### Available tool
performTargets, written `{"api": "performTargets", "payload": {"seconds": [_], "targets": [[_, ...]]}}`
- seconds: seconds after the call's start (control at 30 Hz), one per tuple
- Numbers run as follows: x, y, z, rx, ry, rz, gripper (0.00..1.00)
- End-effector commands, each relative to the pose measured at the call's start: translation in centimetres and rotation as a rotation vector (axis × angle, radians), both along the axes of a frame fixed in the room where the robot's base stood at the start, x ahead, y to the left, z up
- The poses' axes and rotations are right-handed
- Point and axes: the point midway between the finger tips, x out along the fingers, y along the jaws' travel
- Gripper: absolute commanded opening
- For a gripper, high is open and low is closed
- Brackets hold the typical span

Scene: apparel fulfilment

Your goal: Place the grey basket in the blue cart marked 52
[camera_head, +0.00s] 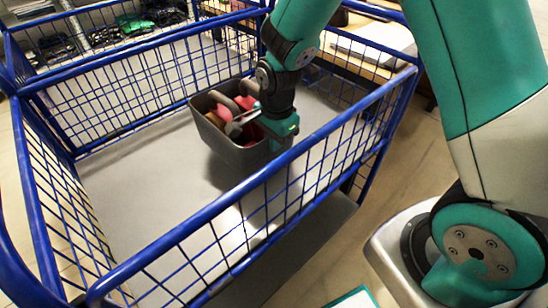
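The grey basket (222,140) holds red, pink and tan items. It is inside the outline of a blue wire cart (178,216), over the right part of its grey floor (135,200). A dark shadow lies on the floor below the basket, and I cannot tell for sure whether it touches the floor. My gripper (252,114) is at the basket's right side, by its handle. Its fingers are mostly hidden by the wrist and the basket's contents, so its grip cannot be made out. No number mark is readable on the cart.
The cart's blue wire walls surround the basket, and my arm reaches over the right side. The cart floor to the left is bare. A second blue cart (75,15) with dark items stands behind. A table with boxes (375,45) is at the back right.

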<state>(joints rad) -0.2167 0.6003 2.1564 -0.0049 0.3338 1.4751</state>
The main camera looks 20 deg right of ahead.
Motion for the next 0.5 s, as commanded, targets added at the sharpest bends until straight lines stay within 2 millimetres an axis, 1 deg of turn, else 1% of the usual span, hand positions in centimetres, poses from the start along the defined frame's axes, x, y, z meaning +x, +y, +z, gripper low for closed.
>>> {"api": "performTargets", "payload": {"seconds": [0.03,0.2,0.4,0.5], "targets": [[0.1,0.0,-0.5,0.001,-0.004,0.0,0.0],[0.2,0.0,-1.6,0.002,-0.005,0.0,0.0],[0.2,0.0,-4.4,0.001,-0.003,0.0,0.0],[0.2,0.0,-5.2,0.001,-0.004,0.0,0.0]]}}
